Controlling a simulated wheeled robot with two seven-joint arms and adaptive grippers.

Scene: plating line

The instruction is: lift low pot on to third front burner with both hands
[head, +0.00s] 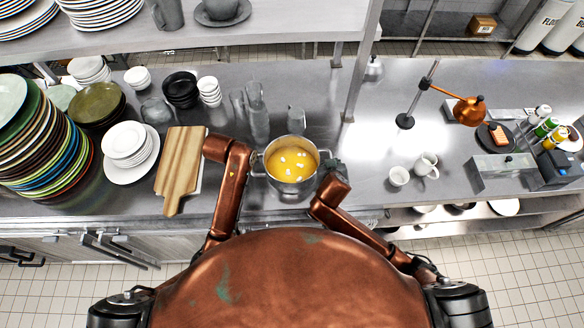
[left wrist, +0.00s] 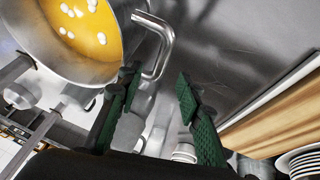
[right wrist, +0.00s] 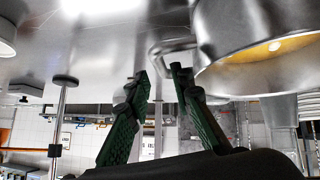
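The low pot (head: 292,187) is a shiny steel pot holding yellow liquid with white pieces. It stands on the steel counter between my two arms. My left gripper (left wrist: 157,82) is open by one loop handle (left wrist: 157,48), which shows just past its fingertips. The pot wall (left wrist: 48,55) is at the upper left of the left wrist view. My right gripper (right wrist: 158,72) is open by the opposite handle (right wrist: 163,47), with the pot (right wrist: 235,35) at the right of that view. In the head view my arm links largely hide both grippers. No burner is visible.
A wooden board (head: 180,165) lies left of my left arm, beside stacked white plates (head: 128,145). Glasses (head: 255,105) stand behind the pot. A shelf post (head: 358,75) and a lamp base (head: 405,121) stand right.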

